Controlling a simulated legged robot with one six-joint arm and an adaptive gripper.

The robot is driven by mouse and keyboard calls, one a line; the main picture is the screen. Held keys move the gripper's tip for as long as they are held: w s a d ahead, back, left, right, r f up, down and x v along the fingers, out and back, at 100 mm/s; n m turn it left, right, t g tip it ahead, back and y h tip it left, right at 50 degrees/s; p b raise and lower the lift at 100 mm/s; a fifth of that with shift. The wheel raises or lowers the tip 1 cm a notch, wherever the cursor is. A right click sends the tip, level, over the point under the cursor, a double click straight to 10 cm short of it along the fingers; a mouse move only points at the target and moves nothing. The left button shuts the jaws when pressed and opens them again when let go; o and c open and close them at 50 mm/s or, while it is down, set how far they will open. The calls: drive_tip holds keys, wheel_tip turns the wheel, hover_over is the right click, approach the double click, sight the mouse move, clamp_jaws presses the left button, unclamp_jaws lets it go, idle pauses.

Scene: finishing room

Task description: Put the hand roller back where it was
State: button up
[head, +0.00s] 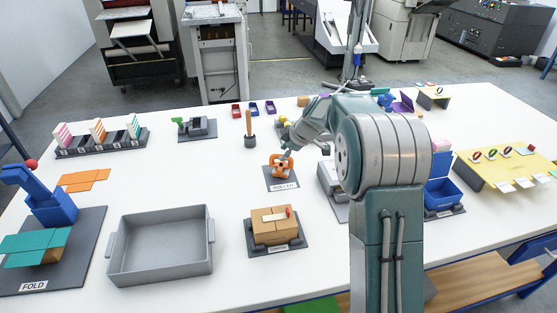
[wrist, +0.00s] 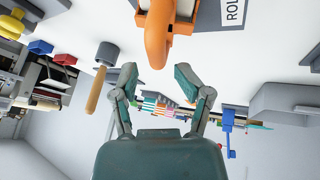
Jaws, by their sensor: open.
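The orange hand roller (head: 281,168) sits on a small grey mat (head: 269,184) labelled ROLLER, near the middle of the table. My gripper (head: 286,155) is just above it and partly hides it from the head view. In the wrist view the roller's orange handle (wrist: 156,42) reaches down toward the space between my fingertips (wrist: 156,74). The two fingers are spread apart on either side of the handle's end, with white gaps showing. The grey mat (wrist: 207,16) is behind the orange part.
A grey tray (head: 160,277) is front left. A block of brown boxes (head: 270,226) stands on a mat in front of the roller. A wooden-handled tool in a dark cup (head: 250,141) stands behind left. A grey device (head: 330,185) is close on the right. White tabletop (head: 222,180) is clear to the left.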

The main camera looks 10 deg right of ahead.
drive_tip(key=s+r+m+h, duration=0.1)
drive_tip(key=s+r+m, duration=0.2)
drive_tip(key=s+r, duration=0.85)
drive_tip(key=s+a+m+t+h, duration=0.1)
drive_tip(key=s+m+h, duration=0.2)
drive_tip(key=s+m, duration=0.8)
drive_tip(key=s, duration=1.7)
drive_tip(key=shift+s+f, duration=0.2)
drive_tip(key=shift+f, duration=0.05)
drive_tip(key=shift+a, duration=0.1)
